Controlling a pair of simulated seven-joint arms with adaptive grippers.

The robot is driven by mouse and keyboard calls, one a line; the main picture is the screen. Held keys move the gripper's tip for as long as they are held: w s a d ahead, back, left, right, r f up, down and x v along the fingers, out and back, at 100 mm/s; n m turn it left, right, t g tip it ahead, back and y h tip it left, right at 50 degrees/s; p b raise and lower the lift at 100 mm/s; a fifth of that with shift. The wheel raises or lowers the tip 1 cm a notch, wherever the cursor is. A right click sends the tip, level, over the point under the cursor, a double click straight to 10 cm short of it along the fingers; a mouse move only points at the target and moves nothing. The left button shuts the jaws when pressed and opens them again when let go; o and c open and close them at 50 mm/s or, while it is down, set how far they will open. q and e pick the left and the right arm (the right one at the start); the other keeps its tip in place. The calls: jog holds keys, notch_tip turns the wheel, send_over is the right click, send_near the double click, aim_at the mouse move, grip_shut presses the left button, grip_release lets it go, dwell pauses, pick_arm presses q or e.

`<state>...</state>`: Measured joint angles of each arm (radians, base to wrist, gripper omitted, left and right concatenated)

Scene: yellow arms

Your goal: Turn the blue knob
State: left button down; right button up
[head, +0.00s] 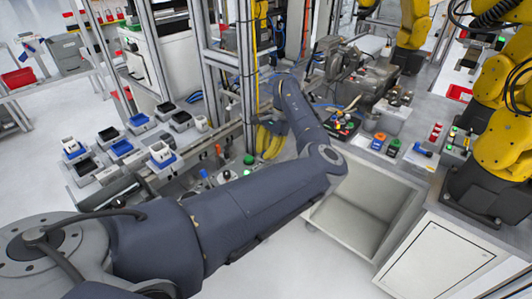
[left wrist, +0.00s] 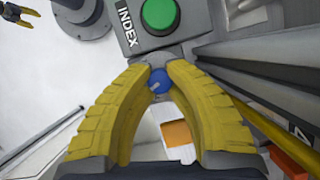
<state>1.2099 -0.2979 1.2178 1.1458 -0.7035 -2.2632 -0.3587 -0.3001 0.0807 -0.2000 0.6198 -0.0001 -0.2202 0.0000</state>
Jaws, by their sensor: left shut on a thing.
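The blue knob (left wrist: 159,82) shows in the left wrist view, round with a small pale mark, just below a grey box labelled INDEX. My left gripper (left wrist: 160,76) has its yellow ribbed fingers closed around the knob, one tip at each side. In the head view my left gripper (head: 269,141) reaches down at the bench beside a metal post, and the knob is hidden there. A small yellow and dark two-fingered piece at the top-left corner of the left wrist view looks like my right gripper (left wrist: 16,14); it is cut off and too small to judge.
A large green button (left wrist: 159,15) sits on the INDEX box just above the knob. Metal rails (left wrist: 245,95) run close along the right of my fingers.

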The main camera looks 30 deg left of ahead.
pick_arm(q)
jog(key=shift+w+n+h, duration=0.1)
jog(key=shift+n+h, duration=0.8)
jog(key=shift+n, duration=1.4)
jog(key=c, duration=1.2)
grip_release()
jog(key=shift+o, duration=0.2)
jog(key=m+y, duration=0.1)
jog(key=m, duration=0.3)
jog(key=shift+y, duration=0.3)
jog(key=shift+r+m, duration=0.15)
jog(key=shift+m, duration=0.15)
jog(key=v, duration=1.7)
